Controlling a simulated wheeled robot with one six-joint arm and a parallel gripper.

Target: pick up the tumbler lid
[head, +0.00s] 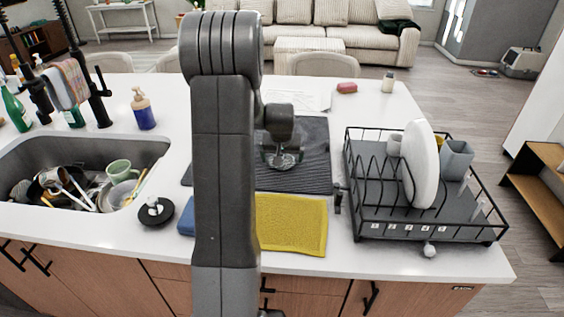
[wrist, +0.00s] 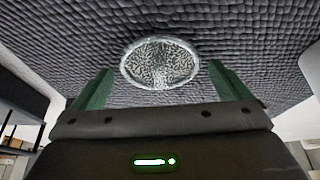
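A clear round piece with a patterned surface, which looks like the tumbler lid (wrist: 160,62), lies on the dark grey ribbed mat (wrist: 265,50). In the head view the clear lid (head: 283,161) shows just below my gripper (head: 280,150), partly hidden by it. In the wrist view my gripper (wrist: 160,72) has its two green fingers spread wide, one on each side of the lid's near edge, with nothing held between them. I cannot tell whether the fingers touch the mat. My arm hides part of the mat in the head view.
A black dish rack (head: 425,225) with a white plate (head: 420,165) and a grey cup (head: 456,158) stands right of the mat. A yellow cloth (head: 290,225) lies in front. A sink (head: 150,150) full of dishes and a black round stopper (head: 156,213) are left.

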